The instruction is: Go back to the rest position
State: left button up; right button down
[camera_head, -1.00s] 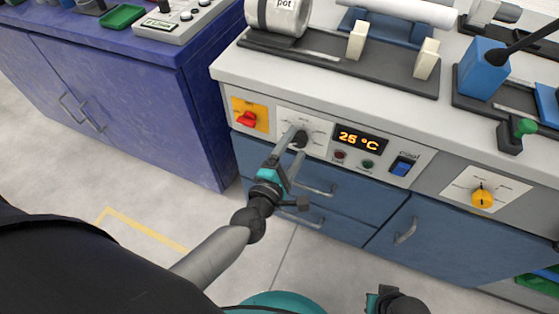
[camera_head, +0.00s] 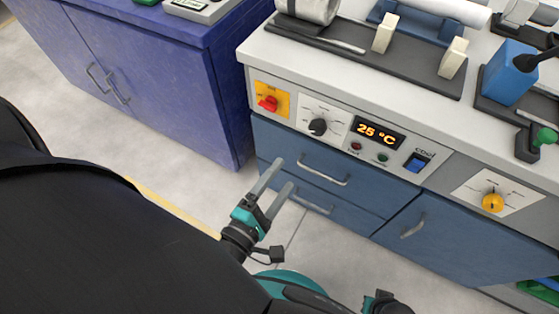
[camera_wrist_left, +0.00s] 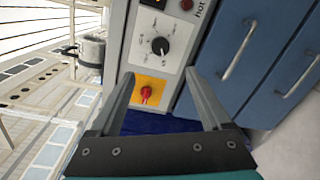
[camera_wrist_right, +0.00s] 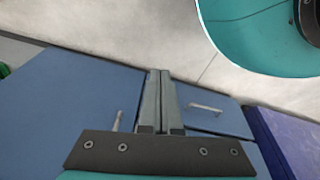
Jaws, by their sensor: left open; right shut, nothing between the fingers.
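My left gripper (camera_head: 274,184) is open and empty in the head view, in front of the blue drawers and apart from the panel. In the left wrist view its two fingers (camera_wrist_left: 158,82) are spread, with the black knob (camera_wrist_left: 160,46) and the red switch (camera_wrist_left: 146,93) beyond them. In the head view, the black knob (camera_head: 318,127) sits on a white dial plate, left of a display reading 25 °C (camera_head: 379,134). My right gripper (camera_wrist_right: 160,76) has its fingers together with nothing between them; in the head view only a dark part of that arm shows at the bottom edge.
The bench (camera_head: 290,55) has drawers and handles (camera_head: 325,170) facing me. A purple cabinet (camera_head: 160,85) stands to the left. The red switch (camera_head: 268,103), blue rocker switch (camera_head: 417,162) and yellow knob (camera_head: 492,202) sit on the front panel. Pale floor lies between the cabinets.

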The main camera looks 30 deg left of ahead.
dwell(0.4)
pick_arm(q)
jog(key=s+a+f+m+g+p, duration=0.2)
jog(key=s+f+m+g, duration=0.1)
jog(key=f+m, duration=0.4)
jog(key=s+a+f+m+g+p, duration=0.1)
jog(key=s+a+f+m+g, duration=0.25)
jog(key=f, duration=0.55)
jog(key=s+a+f+m+g+p, duration=0.15)
jog(key=f+m+g, duration=0.25)
jog(key=f+m, duration=0.4)
jog(key=s+a+f+m+g+y, duration=0.1)
jog(key=s+f+m+g, duration=0.1)
jog(key=s, duration=0.3)
jog(key=s+a+f+m+g+p, duration=0.1)
jog(key=s+f+m+g, duration=0.1)
jog(key=s, duration=0.3)
jog(key=shift+s+a+f+m+y, duration=0.15)
jog(key=shift+a+f+m+y, duration=0.2)
jog(key=shift+m, duration=0.4)
pick_arm(e)
jog(key=s+d+f, duration=0.4)
jog(key=s+d, duration=0.2)
jog(key=s, duration=0.3)
jog(key=shift+h, duration=0.3)
